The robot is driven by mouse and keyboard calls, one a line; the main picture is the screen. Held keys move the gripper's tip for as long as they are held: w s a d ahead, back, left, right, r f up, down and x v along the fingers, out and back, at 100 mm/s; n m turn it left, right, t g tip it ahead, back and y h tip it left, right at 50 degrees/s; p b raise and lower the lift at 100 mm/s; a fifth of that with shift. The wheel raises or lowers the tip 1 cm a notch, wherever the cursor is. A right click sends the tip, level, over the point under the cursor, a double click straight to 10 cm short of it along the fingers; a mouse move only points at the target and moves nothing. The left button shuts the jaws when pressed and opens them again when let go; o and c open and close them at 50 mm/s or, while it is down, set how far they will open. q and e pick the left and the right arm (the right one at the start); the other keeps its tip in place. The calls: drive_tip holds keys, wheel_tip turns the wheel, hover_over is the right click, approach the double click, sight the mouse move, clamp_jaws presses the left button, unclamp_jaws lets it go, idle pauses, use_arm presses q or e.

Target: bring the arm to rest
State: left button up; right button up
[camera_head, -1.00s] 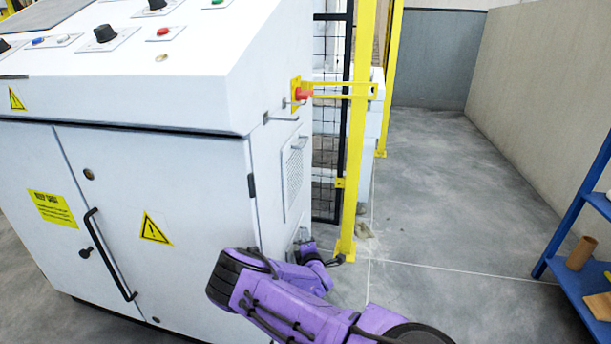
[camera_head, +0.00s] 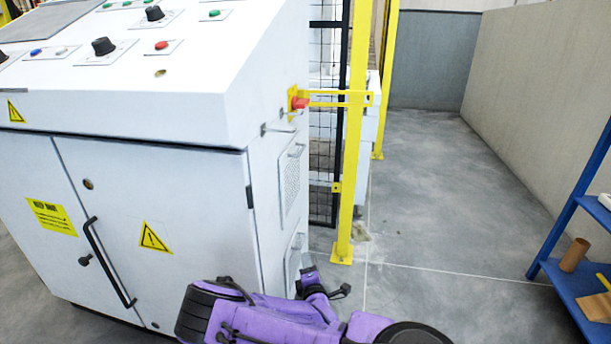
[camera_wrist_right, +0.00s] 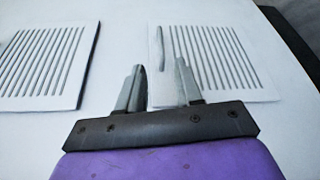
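My purple right arm crosses the bottom of the head view. Its gripper (camera_head: 306,264) is low beside the right side of the white cabinet (camera_head: 180,185). In the right wrist view the two grey fingers of the gripper (camera_wrist_right: 160,82) stand apart with nothing seen between them. They point toward a slotted vent panel (camera_wrist_right: 218,60) with a slim handle (camera_wrist_right: 161,46) on its left edge. Whether the fingers touch the panel cannot be told. My left gripper is not in view.
A yellow post (camera_head: 350,150) and black mesh fence (camera_head: 326,120) stand just right of the cabinet. A blue shelf (camera_head: 570,285) holding a brown tube (camera_head: 575,254) is at far right. The floor between is clear.

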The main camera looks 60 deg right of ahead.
drive_tip(key=shift+s+a, duration=0.15)
idle(0.5)
